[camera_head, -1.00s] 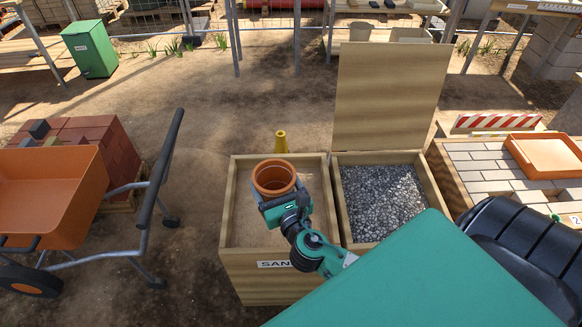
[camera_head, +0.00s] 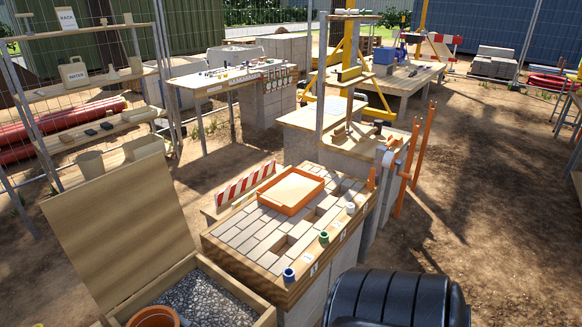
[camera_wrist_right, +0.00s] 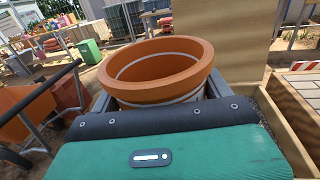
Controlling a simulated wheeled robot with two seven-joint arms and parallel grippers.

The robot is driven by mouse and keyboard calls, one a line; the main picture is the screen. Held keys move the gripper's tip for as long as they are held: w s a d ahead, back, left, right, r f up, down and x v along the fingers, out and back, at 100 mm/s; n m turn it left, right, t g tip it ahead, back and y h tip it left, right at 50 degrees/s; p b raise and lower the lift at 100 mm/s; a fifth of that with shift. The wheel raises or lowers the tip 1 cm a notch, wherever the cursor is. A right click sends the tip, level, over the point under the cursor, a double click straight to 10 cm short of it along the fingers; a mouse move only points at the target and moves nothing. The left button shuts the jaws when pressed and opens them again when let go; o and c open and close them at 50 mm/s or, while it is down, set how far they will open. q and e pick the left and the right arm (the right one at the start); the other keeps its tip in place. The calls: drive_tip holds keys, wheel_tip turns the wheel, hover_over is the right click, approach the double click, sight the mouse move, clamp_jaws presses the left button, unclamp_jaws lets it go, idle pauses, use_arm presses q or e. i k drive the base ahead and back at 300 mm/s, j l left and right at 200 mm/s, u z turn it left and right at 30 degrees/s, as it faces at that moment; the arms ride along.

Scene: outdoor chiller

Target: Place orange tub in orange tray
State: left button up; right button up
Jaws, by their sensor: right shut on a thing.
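The orange tub (camera_wrist_right: 160,70) is a round terracotta-coloured pot with a thick rim, upright between the dark fingers of my right gripper (camera_wrist_right: 157,98) in the right wrist view. That gripper is shut on it. The orange tray (camera_head: 273,206) is shallow and square with a low rim. It lies flat on the paved bench top in the middle of the head view, right of and beyond the tub. My left gripper is not in view.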

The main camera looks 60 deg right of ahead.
sight(292, 189)
drive_tip(key=l+z, duration=0.1)
drive_tip(key=l, duration=0.35)
drive_tip(key=i+l+z, duration=0.15)
drive_tip(key=l, duration=0.25)
drive_tip(key=i+l+z, duration=0.1)
drive_tip(key=l, duration=0.3)
drive_tip(key=i+l+z, duration=0.1)
drive_tip(key=l, duration=0.3)
drive_tip(key=i+l+z, duration=0.1)
drive_tip(key=l, duration=0.3)
drive_tip(key=i+l, duration=0.1)
drive_tip(key=l, duration=0.25)
drive_tip(key=i+l, duration=0.15)
drive_tip(key=l, duration=0.15)
drive_tip(key=i+l, duration=0.1)
drive_tip(key=l, duration=0.25)
